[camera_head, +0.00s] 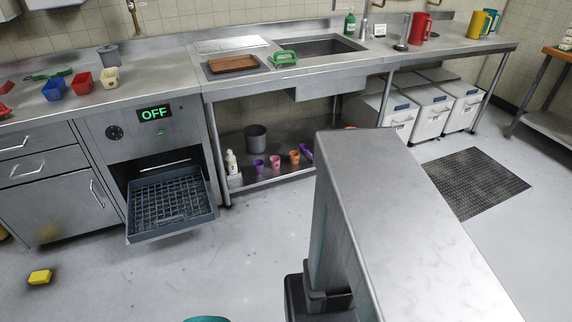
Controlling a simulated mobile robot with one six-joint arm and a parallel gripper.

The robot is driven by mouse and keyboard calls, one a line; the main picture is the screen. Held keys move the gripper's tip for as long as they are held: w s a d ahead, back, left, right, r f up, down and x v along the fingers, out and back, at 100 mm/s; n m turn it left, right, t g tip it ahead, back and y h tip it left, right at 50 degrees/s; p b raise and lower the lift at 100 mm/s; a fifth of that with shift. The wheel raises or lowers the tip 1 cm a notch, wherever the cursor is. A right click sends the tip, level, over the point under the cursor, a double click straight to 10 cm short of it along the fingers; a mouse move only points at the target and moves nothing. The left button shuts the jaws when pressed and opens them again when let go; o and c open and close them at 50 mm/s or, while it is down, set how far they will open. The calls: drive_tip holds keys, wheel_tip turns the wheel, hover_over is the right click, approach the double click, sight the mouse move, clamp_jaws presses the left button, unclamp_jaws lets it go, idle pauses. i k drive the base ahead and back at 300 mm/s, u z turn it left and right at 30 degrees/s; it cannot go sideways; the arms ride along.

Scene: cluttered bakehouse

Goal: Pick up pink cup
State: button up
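A small pink cup (275,162) stands on the low shelf (272,178) under the sink counter. A purple cup (258,170) is just left of it and an orange cup (294,157) just right of it. All are small in the picture. My gripper is not in view. A large grey part of my own body fills the lower middle and right and hides the floor behind it.
An oven drawer (172,203) hangs open low at the left, below a green OFF display (154,114). A yellow sponge (40,277) lies on the floor. A white bottle (231,162) and grey bucket (256,138) share the low shelf. The floor before the shelf looks clear.

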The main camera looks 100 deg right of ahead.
sight(275, 160)
drive_tip(key=u, duration=0.15)
drive_tip(key=k, duration=0.6)
drive_tip(key=z, duration=1.95)
drive_tip(key=i, duration=1)
drive_tip(key=k, duration=0.2)
drive_tip(key=z, duration=0.1)
